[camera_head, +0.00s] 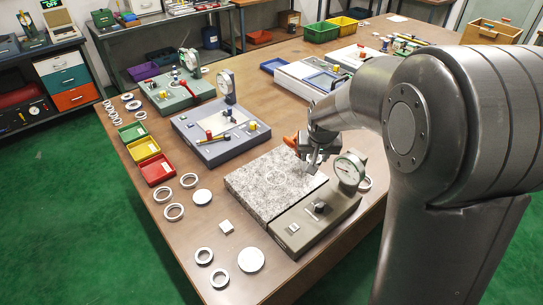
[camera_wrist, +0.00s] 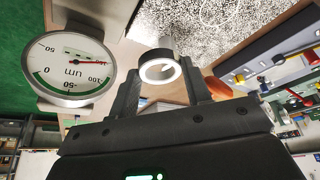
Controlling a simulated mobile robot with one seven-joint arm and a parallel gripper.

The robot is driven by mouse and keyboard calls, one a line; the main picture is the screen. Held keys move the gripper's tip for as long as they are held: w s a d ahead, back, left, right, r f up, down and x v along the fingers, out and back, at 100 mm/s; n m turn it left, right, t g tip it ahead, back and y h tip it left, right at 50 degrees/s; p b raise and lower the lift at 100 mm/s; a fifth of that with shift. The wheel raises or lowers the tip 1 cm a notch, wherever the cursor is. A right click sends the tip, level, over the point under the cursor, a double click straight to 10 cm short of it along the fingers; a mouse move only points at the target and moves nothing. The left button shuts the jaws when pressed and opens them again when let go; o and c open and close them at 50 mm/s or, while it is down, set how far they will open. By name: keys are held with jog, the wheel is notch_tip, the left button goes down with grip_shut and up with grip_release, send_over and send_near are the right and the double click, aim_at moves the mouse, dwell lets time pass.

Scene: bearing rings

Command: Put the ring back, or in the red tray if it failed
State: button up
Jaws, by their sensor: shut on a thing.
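My gripper (camera_head: 316,155) is above the right back part of the speckled granite plate (camera_head: 260,185). In the wrist view its two fingers (camera_wrist: 161,88) are shut on a pale metal ring (camera_wrist: 160,68). The ring is hidden or too small to make out in the head view. A round dial gauge (camera_head: 350,170) stands just right of the gripper; it also shows in the wrist view (camera_wrist: 72,72). Its red needle points right; I cannot read the exact value. The red tray (camera_head: 158,170) is on the table's left side and looks empty.
A yellow tray (camera_head: 143,148) and a green tray (camera_head: 132,131) line up behind the red one. Loose rings (camera_head: 173,211) and discs (camera_head: 251,259) lie along the left and front edge. A blue-grey gauge station (camera_head: 220,132) stands behind the granite plate.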

jog(key=shift+d+r, duration=0.1)
jog(key=shift+d, duration=0.1)
jog(key=shift+w, duration=0.35)
jog(key=w+d+f, duration=0.1)
jog(key=w+d, duration=0.1)
jog(key=w, duration=1)
jog(key=n+g+y, duration=0.1)
jog(key=n+y, duration=0.2)
jog(key=n, duration=0.6)
send_over(157, 171)
jog(key=d, duration=0.2)
jog(key=f, duration=1)
jog(key=shift+s+a, duration=0.15)
jog(key=shift+s, duration=0.2)
jog(key=shift+s+a+f, duration=0.1)
jog(key=shift+a+f, duration=0.1)
jog(key=shift+a, duration=0.1)
jog(key=shift+f, duration=1.95)
